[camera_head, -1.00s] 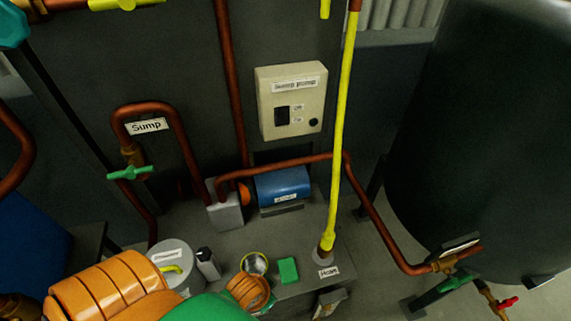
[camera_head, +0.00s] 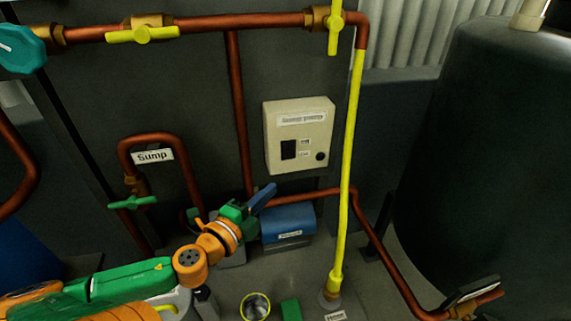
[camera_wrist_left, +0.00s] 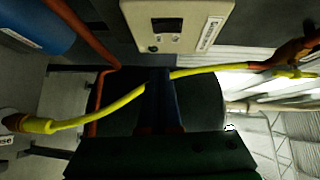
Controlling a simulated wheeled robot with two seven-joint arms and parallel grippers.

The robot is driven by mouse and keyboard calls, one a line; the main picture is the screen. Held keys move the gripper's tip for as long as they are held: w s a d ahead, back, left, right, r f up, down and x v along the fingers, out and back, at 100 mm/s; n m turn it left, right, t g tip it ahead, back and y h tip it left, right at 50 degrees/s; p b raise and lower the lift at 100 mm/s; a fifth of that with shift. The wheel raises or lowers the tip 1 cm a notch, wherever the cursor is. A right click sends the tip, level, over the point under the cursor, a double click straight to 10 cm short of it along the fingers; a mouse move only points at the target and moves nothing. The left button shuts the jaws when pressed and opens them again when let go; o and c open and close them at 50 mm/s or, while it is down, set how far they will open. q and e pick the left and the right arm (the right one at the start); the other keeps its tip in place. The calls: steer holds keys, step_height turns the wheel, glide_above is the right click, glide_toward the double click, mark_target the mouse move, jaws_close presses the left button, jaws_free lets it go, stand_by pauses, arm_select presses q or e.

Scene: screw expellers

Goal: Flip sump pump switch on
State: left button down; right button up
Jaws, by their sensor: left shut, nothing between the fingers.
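The sump pump switch box (camera_head: 299,135) is a cream box on the dark wall, with a label at its top. Its black rocker switch (camera_head: 288,150) sits at the left of the face, with a round dark knob to the right. In the left wrist view the box (camera_wrist_left: 178,20) is at the top, its switch (camera_wrist_left: 168,24) partly shadowed. My left gripper (camera_head: 268,192) is below and left of the box, apart from it, with its blue fingers shut and empty. In the left wrist view the shut fingers (camera_wrist_left: 160,95) point towards the box. My right gripper is not in view.
A yellow hose (camera_head: 347,190) runs vertically right of the box. Copper pipes (camera_head: 237,110) pass left of and below it. A blue pump (camera_head: 288,222) sits under the box. A large dark tank (camera_head: 490,150) fills the right side.

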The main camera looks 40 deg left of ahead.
arm_select(q)
glide_toward(294, 157)
steer(key=w+d, duration=0.2)
steer(key=w, duration=0.1)
steer(key=w+a, duration=0.2)
steer(key=shift+w+a+f+b, duration=0.15)
steer(key=shift+w+a+b, duration=0.1)
steer(key=shift+w+b, duration=0.1)
